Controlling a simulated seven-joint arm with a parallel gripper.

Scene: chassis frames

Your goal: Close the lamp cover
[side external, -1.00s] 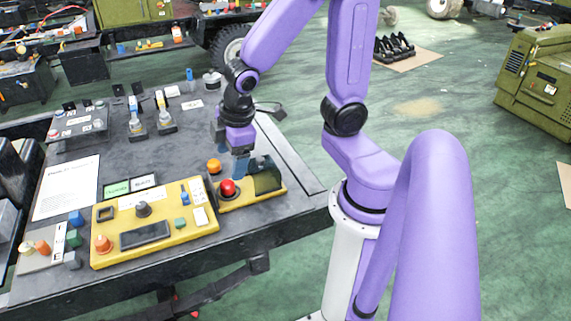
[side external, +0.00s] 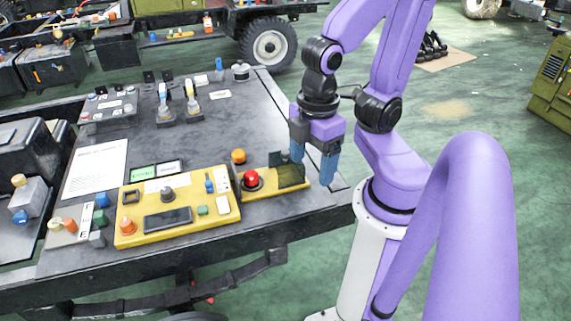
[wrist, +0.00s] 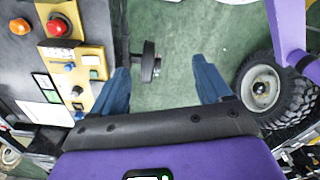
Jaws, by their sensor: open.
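The red lamp (side external: 251,180) is a dome on a small yellow base (side external: 262,192) and is uncovered. The dark green, see-through lamp cover (side external: 290,174) stands on the base's right end, swung away to the right of the lamp. My gripper (side external: 312,166) is open and empty, with blue fingers pointing down close to the cover's right end. I cannot tell whether a finger touches it. In the wrist view, the gripper (wrist: 163,72) has nothing between its fingers, and the red lamp (wrist: 58,26) is at upper left. The cover is not clear there.
A yellow control box (side external: 180,207) with knobs and a screen sits left of the lamp base. An orange dome (side external: 238,156) stands behind the lamp. The table's right edge (side external: 340,200) is near the gripper, with green floor beyond.

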